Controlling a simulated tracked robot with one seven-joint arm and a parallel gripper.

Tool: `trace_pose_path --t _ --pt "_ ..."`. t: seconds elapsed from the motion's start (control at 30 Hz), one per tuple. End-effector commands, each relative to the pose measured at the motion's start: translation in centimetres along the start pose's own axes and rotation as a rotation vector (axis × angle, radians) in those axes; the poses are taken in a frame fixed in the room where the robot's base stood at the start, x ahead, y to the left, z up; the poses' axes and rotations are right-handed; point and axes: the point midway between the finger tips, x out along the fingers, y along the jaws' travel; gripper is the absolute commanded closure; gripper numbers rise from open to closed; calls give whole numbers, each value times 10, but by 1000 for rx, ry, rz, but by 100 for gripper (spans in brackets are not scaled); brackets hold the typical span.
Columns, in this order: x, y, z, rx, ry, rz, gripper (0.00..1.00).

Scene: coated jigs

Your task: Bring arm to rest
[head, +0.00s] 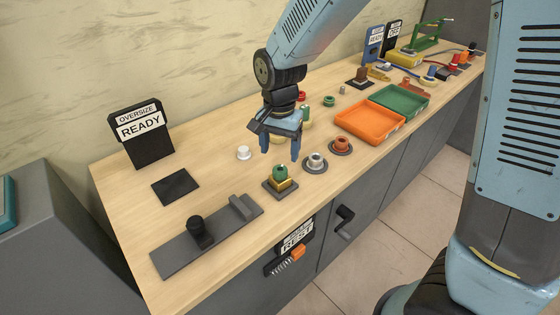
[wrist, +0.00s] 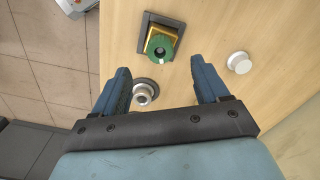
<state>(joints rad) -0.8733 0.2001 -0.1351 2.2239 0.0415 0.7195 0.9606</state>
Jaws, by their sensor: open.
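My gripper (head: 281,148) hangs from the blue-grey arm above the wooden bench, pointing down. Its two blue fingers are apart with nothing between them, also in the wrist view (wrist: 160,80). A green and yellow part (head: 280,174) sits on a dark square base just below and in front of the fingers in the head view. In the wrist view the green part (wrist: 159,46) lies beyond the fingertips. A grey metallic part on a round dark base (head: 316,162) stands to the right of the gripper. A white knob (head: 244,152) stands to its left.
A black sign reading OVERSIZE READY (head: 142,132) stands at the left, by a dark square pad (head: 176,187). A long grey fixture (head: 205,238) lies in front. Orange (head: 369,124) and green trays (head: 402,98) are to the right. A REST sign (head: 297,236) is on the bench front.

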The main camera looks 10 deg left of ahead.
Motion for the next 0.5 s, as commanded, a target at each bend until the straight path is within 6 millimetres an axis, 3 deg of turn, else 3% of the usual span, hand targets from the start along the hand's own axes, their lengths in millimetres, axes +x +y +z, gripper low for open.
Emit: trace_pose_path --t 0.2,0.5 --pt "-34 0 0 1 1 -1 26" --pt "-50 1 -1 1 0 -1 26"
